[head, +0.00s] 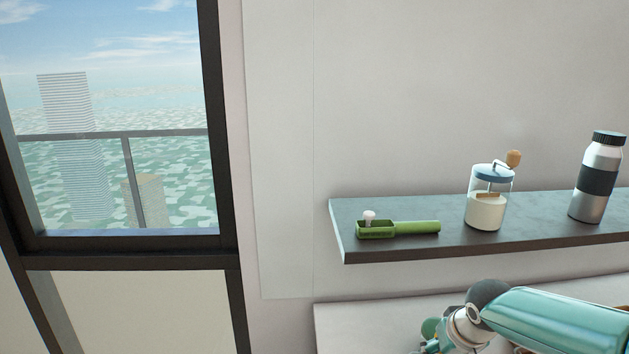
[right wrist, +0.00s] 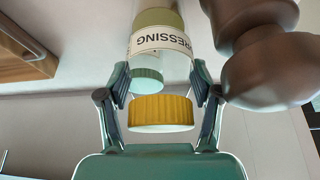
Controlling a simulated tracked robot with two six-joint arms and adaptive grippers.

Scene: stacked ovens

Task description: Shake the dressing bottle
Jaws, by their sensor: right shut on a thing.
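The dressing bottle (right wrist: 160,42) shows in the right wrist view. It is clear, with a white label reading "RESSING" upside down and a ribbed yellow cap (right wrist: 161,113) toward the camera. My right gripper (right wrist: 163,83) is shut on the bottle, with one finger on each side just beyond the cap. In the head view my right arm comes in at the lower right, and its gripper is at the bottom edge, mostly cut off. The bottle cannot be made out there. My left gripper is in neither view.
A dark brown rounded object (right wrist: 265,50) stands close to the right finger in the wrist view. A window is at left.

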